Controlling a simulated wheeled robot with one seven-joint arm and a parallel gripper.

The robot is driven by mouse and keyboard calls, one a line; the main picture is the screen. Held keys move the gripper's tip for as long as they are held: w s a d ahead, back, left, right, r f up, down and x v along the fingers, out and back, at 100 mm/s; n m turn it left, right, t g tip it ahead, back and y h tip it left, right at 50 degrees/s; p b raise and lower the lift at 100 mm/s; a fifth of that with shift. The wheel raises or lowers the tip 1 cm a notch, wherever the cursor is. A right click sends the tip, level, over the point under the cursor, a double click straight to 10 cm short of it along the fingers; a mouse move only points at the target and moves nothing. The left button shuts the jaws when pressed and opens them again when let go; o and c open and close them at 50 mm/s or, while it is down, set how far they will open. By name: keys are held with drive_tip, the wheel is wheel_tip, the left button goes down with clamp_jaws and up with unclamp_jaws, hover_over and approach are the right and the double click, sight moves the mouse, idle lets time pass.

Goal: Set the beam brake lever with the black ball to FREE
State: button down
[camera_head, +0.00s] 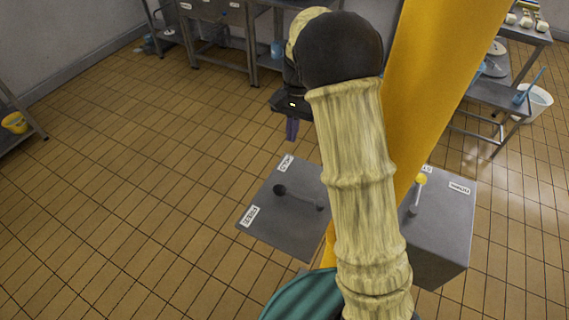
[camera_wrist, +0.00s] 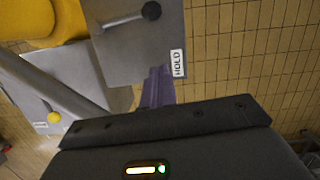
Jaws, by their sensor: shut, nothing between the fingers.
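The brake lever's black ball (camera_head: 280,190) sits at the end of a thin rod on top of a grey box (camera_head: 300,235). The rod points left from its pivot. My gripper (camera_head: 292,130) is shut and empty, beyond the box's far edge and apart from the lever. Its purple fingers (camera_wrist: 157,86) also show in the wrist view.
A second grey box (camera_head: 440,235) to the right carries a lever with a yellow ball (camera_head: 420,179). A yellow beam (camera_head: 435,80) rises between the boxes. Steel tables stand at the back and right, with a white bucket (camera_head: 533,103). The tiled floor at left is clear.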

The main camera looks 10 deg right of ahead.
sight(293, 194)
drive_tip(key=p+x, duration=0.2)
drive_tip(key=x, duration=0.7)
drive_tip(key=shift+s+d+f, duration=0.1)
drive_tip(key=shift+s+f, duration=0.1)
drive_tip(key=shift+f, duration=0.05)
drive_tip(key=s, duration=0.1)
drive_tip(key=s+a+f+p, duration=0.1)
drive_tip(key=s, duration=0.1)
drive_tip(key=shift+s+a+f+p, duration=0.1)
drive_tip(key=shift+a+f+p, duration=0.2)
drive_tip(key=shift+a+p, duration=0.1)
drive_tip(key=shift+f, duration=0.15)
drive_tip(key=shift+s, duration=0.1)
